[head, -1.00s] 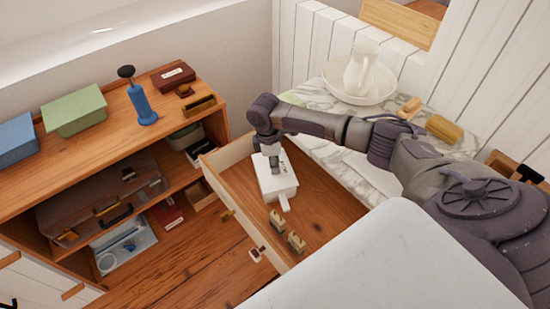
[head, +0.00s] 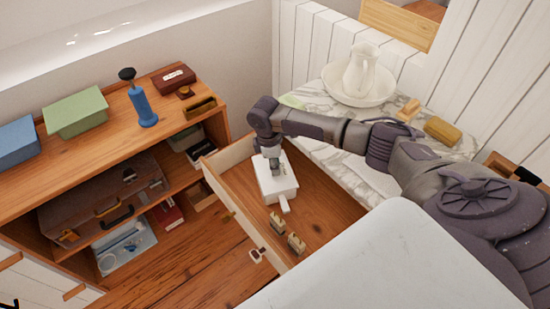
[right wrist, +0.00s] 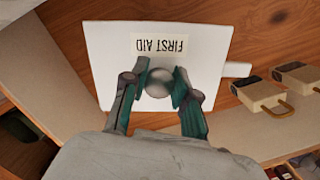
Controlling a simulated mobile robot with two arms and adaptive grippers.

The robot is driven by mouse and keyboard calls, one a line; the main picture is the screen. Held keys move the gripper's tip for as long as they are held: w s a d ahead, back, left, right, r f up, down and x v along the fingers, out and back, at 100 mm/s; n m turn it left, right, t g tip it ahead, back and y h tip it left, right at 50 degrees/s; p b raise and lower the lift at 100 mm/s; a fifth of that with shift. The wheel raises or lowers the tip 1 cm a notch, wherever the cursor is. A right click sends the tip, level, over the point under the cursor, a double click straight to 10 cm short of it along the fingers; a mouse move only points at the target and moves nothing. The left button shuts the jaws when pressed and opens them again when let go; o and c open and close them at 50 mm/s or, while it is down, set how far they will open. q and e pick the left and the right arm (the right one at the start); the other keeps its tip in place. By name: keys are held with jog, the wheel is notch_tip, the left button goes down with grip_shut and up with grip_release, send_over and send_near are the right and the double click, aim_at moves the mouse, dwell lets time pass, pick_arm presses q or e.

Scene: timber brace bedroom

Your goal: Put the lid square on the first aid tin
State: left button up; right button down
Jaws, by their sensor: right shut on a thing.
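The white first aid tin (head: 282,193) sits in the open wooden drawer, near its far left end. Its white lid (right wrist: 107,62) has a FIRST AID label and a round grey knob (right wrist: 158,82). My right gripper (right wrist: 159,92) is shut on this knob from above. In the head view the lid (head: 288,168) appears on top of the tin. Whether it sits fully down and square cannot be told, as the lid hides the tin in the wrist view. A white tab (head: 285,206) sticks out from the near side. My left gripper is not in view.
Two small padlock-like blocks (head: 296,243) lie in the drawer near its front. Bare drawer floor (head: 325,205) lies right of the tin. A shelf unit (head: 60,165) with boxes stands left. A marble top (head: 322,98) with a basin and jug (head: 360,72) is behind.

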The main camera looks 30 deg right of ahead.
dwell(0.4)
jog(key=shift+c, duration=1.6)
grip_release()
notch_tip(320, 180, up, 7)
jog(key=p, duration=0.8)
grip_shut()
